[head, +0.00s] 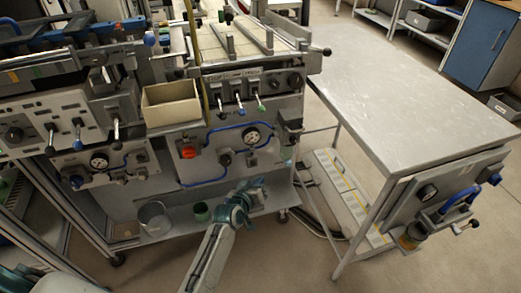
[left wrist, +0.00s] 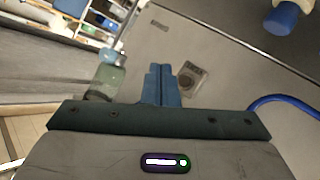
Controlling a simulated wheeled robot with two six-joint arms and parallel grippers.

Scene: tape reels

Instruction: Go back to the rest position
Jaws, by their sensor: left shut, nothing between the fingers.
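My left arm comes up from the bottom of the head view, and its teal gripper (head: 256,188) is in front of the lower shelf of the machine bench. In the left wrist view the two blue fingers (left wrist: 161,84) are together with nothing between them. The gripper is apart from the machine's front panel, as far as I can tell. My right gripper is not in view.
The machine (head: 225,150) has knobs, levers and gauges on its front. A beige bin (head: 171,110) sits on it. A grey table (head: 420,110) stands at the right.

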